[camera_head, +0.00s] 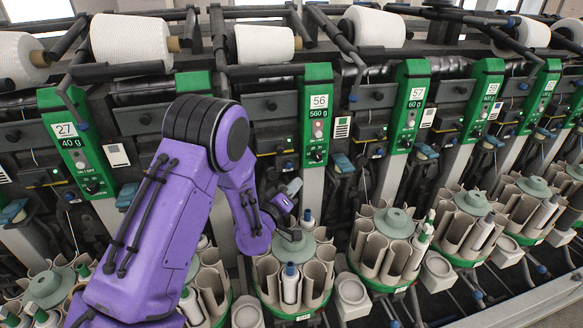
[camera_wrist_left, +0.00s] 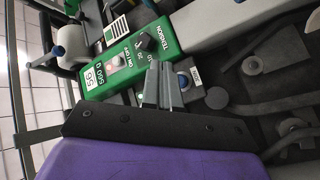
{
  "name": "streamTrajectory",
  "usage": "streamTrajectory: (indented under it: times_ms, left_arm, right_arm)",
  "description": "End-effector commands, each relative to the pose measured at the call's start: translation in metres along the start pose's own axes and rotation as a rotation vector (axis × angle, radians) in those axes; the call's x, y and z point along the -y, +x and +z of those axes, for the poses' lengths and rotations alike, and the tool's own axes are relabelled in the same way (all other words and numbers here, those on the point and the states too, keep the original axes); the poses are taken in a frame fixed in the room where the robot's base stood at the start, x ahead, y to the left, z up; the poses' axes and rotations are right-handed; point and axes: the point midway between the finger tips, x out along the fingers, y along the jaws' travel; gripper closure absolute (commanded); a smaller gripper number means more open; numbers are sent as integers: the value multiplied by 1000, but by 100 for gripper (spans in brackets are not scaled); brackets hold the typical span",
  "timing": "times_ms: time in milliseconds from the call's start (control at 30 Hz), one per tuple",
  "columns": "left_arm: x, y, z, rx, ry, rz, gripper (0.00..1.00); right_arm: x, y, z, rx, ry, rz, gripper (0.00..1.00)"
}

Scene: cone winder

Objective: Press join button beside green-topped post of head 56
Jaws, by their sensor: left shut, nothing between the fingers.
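The green-topped post of head 56 (camera_head: 317,115) stands right of the middle in the head view. In the left wrist view its green panel (camera_wrist_left: 124,62) lies slanted, with the 56 label, a small red button and a black tension knob. A blue button (camera_wrist_left: 183,80) with a small white label (camera_wrist_left: 196,76) sits beside the post, just right of my fingers. My left gripper (camera_head: 294,186) is in front of the machine near the post's lower left; its fingers (camera_wrist_left: 160,66) are shut and empty. They overlap the machine front near the blue button; I cannot tell whether they touch.
Below the post, a round magazine (camera_head: 305,247) holds upright bobbins. Neighbouring posts 27 (camera_head: 72,140) and 57 (camera_head: 410,100) stand on either side. Yarn cones (camera_head: 264,44) hang above. A dark curved lever (camera_wrist_left: 265,108) lies to the right in the wrist view.

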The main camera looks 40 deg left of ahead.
Motion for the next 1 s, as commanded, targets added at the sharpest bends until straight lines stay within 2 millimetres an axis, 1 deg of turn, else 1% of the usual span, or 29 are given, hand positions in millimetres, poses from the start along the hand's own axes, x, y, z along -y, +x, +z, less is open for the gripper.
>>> streamTrajectory:
  times_ms: [200, 400, 1000]
  left_arm:
    - [16, 22, -15, 1, 1, 2, 100]
    - [24, 33, -23, 2, 1, 1, 100]
    - [24, 35, -24, 3, 1, 2, 100]
  right_arm:
    - [0, 0, 0, 0, 0, 0, 25]
    - [0, 1, 0, 0, 0, 0, 25]
    - [0, 1, 0, 0, 0, 0, 25]
